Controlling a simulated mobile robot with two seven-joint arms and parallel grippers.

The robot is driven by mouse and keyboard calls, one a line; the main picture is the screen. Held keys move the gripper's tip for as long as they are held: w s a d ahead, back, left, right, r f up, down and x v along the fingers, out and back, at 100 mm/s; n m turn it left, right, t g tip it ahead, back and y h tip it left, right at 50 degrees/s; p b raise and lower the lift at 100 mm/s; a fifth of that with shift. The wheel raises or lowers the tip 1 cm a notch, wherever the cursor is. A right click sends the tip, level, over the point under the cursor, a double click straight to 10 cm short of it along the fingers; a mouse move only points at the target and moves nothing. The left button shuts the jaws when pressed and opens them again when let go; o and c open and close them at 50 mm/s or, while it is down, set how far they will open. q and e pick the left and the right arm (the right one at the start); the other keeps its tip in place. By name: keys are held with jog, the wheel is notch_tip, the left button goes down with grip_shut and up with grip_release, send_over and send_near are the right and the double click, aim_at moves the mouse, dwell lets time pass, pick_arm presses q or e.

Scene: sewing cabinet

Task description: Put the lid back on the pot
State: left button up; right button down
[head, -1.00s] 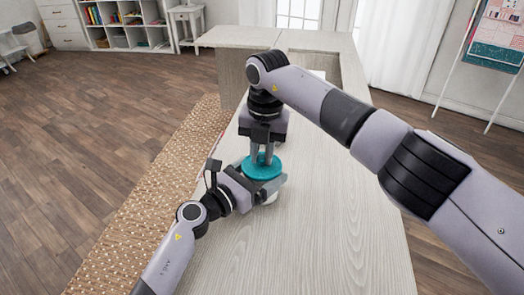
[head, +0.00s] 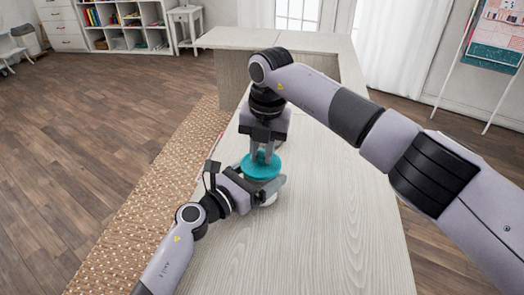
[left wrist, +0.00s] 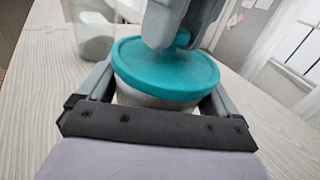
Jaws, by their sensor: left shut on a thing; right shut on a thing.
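The teal lid (head: 261,167) is round with a small knob on top. My right gripper (head: 262,155) points down and is shut on the knob. The white pot (head: 269,199) stands on the table under the lid, mostly hidden by the lid and my left gripper. My left gripper (head: 264,184) is shut around the pot, one finger on each side. In the left wrist view the lid (left wrist: 166,72) is over the pot's mouth and looks slightly tilted; the pot's wall (left wrist: 150,99) shows just below it. I cannot tell whether the lid is fully seated.
The pale wooden table (head: 335,210) is clear to the right of the pot. A clear glass jar (left wrist: 94,38) stands behind the pot in the left wrist view. A woven rug (head: 150,205) lies on the floor to the left.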

jog(key=shift+f, duration=0.55)
dwell(0.6)
pick_arm(q)
jog(key=shift+s+d+r, duration=0.1)
jog(key=shift+d, duration=0.05)
pick_arm(e)
jog(key=shift+d+f, duration=0.1)
jog(key=shift+f, duration=0.35)
jog(key=c, duration=1.3)
grip_release()
jog(key=shift+s+d+r, duration=0.1)
jog(key=shift+s+r, duration=0.05)
jog(key=shift+r, duration=2.05)
jog(key=shift+c, duration=0.3)
jog(key=shift+c, duration=1)
